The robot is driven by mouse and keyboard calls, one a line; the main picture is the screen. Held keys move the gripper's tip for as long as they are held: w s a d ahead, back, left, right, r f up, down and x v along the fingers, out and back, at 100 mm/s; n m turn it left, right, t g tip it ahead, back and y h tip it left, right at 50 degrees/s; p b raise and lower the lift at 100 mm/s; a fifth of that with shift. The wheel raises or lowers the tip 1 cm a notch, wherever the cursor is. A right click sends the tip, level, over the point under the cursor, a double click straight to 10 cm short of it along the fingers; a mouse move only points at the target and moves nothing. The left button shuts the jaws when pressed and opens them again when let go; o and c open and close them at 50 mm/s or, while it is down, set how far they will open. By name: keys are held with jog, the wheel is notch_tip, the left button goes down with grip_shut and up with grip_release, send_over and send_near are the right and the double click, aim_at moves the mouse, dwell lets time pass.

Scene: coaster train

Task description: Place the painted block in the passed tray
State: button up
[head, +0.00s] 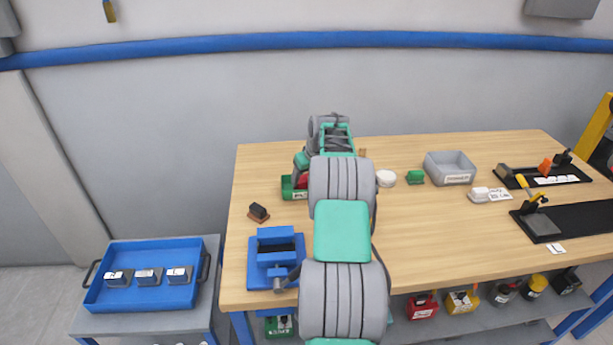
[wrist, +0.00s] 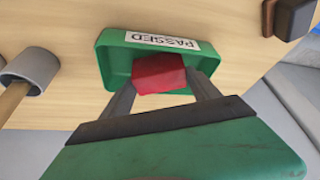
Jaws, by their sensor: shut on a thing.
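The painted block is red (wrist: 159,74) and sits between the fingers of my gripper (wrist: 160,86) in the wrist view. My gripper is shut on it. The passed tray is green with a white "PASSED" label (wrist: 118,62), and the block is over its inside. I cannot tell whether the block touches the tray floor. In the head view the tray (head: 288,190) stands on the left part of the wooden bench, and a bit of the red block (head: 302,182) shows at it. My arm hides the tray's right side there.
A dark block on a brown base (head: 258,212) and a blue vise (head: 270,262) stand toward the bench's left front. A white round thing (head: 386,178), a green block (head: 415,177) and a grey bin (head: 450,166) lie to the right. A wooden-handled tool (wrist: 30,70) lies near the tray.

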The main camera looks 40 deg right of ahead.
jog(key=shift+f, duration=0.1)
jog(key=o, duration=1.8)
jog(key=shift+f, duration=0.1)
jog(key=d+b+v, duration=0.1)
jog(key=b+v, duration=0.1)
jog(key=v, duration=1)
jog(key=s+a+r+n, duration=0.1)
jog(key=a+r, duration=0.1)
jog(key=a, duration=1)
jog(key=s+a+r, duration=0.1)
jog(key=a+r, duration=0.2)
jog(key=a, duration=0.9)
jog(key=shift+n+g+y, duration=0.4)
jog(key=shift+n+y, duration=0.1)
jog(key=shift+n, duration=0.3)
jog(key=s+a+f, duration=0.2)
jog(key=s+a, duration=0.4)
jog(key=s+a+f, duration=0.3)
jog(key=s+a, duration=0.3)
jog(key=s, duration=0.1)
jog(key=s+a+f, duration=0.3)
jog(key=s+a, duration=0.3)
jog(key=shift+s+a, duration=0.1)
jog(key=shift+s, duration=0.1)
